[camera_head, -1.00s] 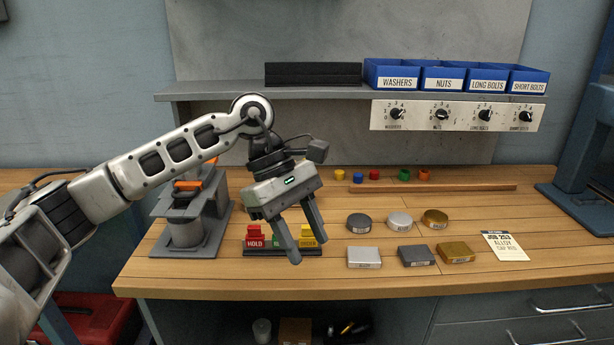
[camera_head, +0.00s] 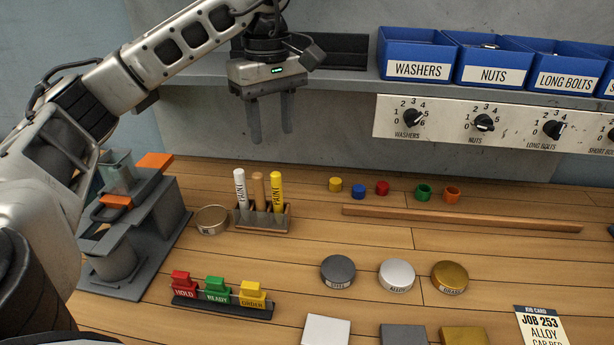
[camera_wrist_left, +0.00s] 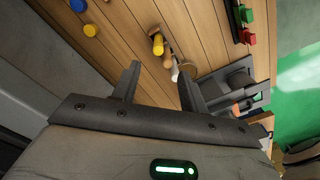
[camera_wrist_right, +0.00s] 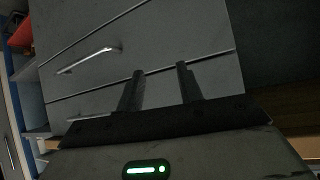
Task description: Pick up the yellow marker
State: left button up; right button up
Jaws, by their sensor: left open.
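The yellow marker (camera_head: 277,192) stands upright at the right end of a small wooden holder (camera_head: 262,222), beside a tan marker (camera_head: 259,191) and a white marker (camera_head: 241,188). My left gripper (camera_head: 271,138) is open and empty, fingers pointing down, above and behind the holder. In the left wrist view the yellow marker (camera_wrist_left: 157,44) shows beyond and between the open fingers of my left gripper (camera_wrist_left: 158,82). My right gripper (camera_wrist_right: 160,78) shows only in its own wrist view, fingers apart and empty, in front of grey drawers.
A grey shelf with blue bins (camera_head: 419,55) and a dial panel (camera_head: 490,122) are at the back. A grey fixture (camera_head: 130,235) stands left of the holder. A wooden strip (camera_head: 460,219) and coloured caps lie to the right.

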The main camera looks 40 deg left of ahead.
aim_at(275, 175)
pick_arm(q)
jog(key=shift+w+f, duration=0.3)
jog(key=shift+f, duration=0.15)
jog(key=f+b, duration=0.1)
jog(key=f, duration=0.1)
jog(key=s+f+b, duration=0.1)
jog(key=f+b, duration=0.1)
jog(key=f, duration=0.1)
jog(key=shift+f, duration=0.1)
notch_tip(275, 175, down, 3)
jog(key=shift+f+b, duration=0.1)
jog(key=shift+b, duration=0.75)
jog(key=shift+w+f, duration=0.15)
jog(key=shift+f, duration=0.9)
notch_tip(275, 175, down, 4)
jog(key=shift+w+a+r, duration=0.1)
jog(key=shift+w+r, duration=0.05)
jog(key=shift+r, duration=0.05)
jog(key=shift+f, duration=0.25)
grip_shut()
pick_arm(e)
jog(key=shift+s+a+f, duration=0.1)
jog(key=shift+a+f, duration=0.15)
jog(key=shift+f, duration=0.35)
jog(key=shift+s+a+f, duration=0.1)
jog(key=shift+a+f, duration=0.1)
jog(key=shift+f, duration=0.35)
